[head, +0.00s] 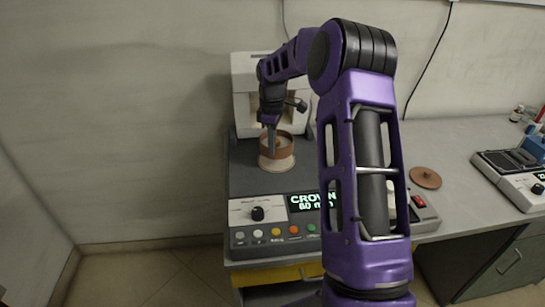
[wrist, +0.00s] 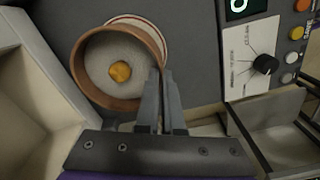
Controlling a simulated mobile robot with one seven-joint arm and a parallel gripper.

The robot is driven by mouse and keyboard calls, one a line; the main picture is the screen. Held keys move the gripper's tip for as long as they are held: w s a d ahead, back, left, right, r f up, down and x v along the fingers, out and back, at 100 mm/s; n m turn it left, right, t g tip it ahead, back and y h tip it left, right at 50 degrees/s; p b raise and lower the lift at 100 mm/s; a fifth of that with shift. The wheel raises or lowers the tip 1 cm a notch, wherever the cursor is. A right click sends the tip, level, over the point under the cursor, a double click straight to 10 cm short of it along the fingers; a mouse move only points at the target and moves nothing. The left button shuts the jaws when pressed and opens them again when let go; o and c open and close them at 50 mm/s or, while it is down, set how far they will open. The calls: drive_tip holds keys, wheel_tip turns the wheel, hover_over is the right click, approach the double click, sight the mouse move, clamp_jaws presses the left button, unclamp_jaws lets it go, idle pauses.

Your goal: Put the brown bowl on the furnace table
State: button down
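The brown bowl (head: 286,147) is at the white round furnace table (head: 277,164), on the dark top of the furnace unit. In the wrist view the bowl (wrist: 80,72) is upright, with a small orange-yellow piece inside. A pale, red-lined ring of the furnace table (wrist: 150,27) shows past its rim, so the bowl sits slightly off-centre over it. My gripper (wrist: 160,78) is shut on the bowl's rim; it also shows in the head view (head: 271,143). I cannot tell whether the bowl touches the table or hangs just above it.
The white furnace body (head: 243,72) stands right behind the bowl. The control panel (head: 258,222) with knob and coloured buttons is in front. A brown disc (head: 425,177) lies on the grey counter to the right, with another device (head: 520,178) farther right.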

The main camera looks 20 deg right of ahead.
drive_tip(key=shift+f, duration=1.9)
drive_tip(key=shift+f, duration=0.15)
drive_tip(key=c, duration=1.1)
unclamp_jaws()
drive_tip(key=shift+o, duration=0.2)
wheel_tip(320, 180, up, 12)
drive_tip(key=shift+r+p, duration=0.15)
drive_tip(key=shift+p, duration=0.3)
drive_tip(key=shift+a, duration=0.1)
